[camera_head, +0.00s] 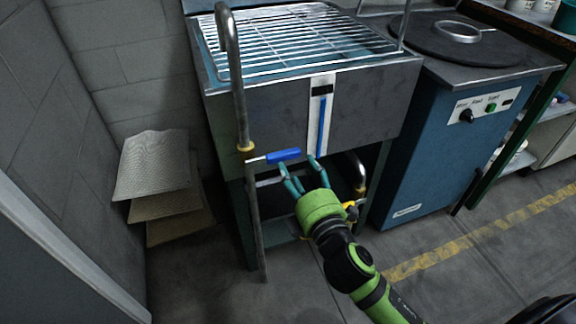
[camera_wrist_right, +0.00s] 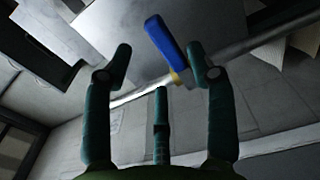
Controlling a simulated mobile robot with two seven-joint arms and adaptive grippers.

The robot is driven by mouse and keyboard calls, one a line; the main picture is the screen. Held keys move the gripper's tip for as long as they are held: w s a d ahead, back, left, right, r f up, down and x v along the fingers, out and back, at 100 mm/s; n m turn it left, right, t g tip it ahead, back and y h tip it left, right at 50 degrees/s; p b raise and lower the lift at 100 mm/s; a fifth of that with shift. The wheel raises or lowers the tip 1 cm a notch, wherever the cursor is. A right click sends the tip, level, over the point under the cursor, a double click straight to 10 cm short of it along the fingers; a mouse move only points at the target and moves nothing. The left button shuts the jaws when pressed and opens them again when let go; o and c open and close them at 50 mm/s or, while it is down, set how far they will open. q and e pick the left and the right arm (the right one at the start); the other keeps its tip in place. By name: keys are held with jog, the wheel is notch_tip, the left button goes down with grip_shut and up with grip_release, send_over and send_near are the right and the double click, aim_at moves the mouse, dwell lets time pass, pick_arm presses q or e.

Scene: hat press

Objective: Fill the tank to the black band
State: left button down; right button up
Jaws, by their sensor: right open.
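The grey metal tank (camera_head: 265,110) has a wire rack on top. A white gauge strip (camera_head: 329,120) on its front carries a black band (camera_head: 322,90). A blue column (camera_head: 321,128) in the gauge rises to just under the band. A blue valve handle (camera_head: 284,155) lies roughly level across the front of the pipe (camera_head: 239,90). My right gripper (camera_head: 298,166) is open and empty just below and beside the handle. In the right wrist view the handle (camera_wrist_right: 163,38) lies between the spread fingers, nearer the right one; contact cannot be told. My left gripper is out of view.
A blue cabinet with a round dark lid (camera_head: 455,38) stands right of the tank. Stacked felt-like sheets (camera_head: 155,165) are by the left wall. A lower pipe with yellow fittings (camera_head: 358,172) is close to my right gripper.

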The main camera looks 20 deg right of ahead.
aim_at(289, 156)
jog(key=w, duration=0.7)
jog(key=shift+a, duration=0.1)
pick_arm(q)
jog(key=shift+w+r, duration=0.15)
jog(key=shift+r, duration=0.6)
pick_arm(e)
grip_shut()
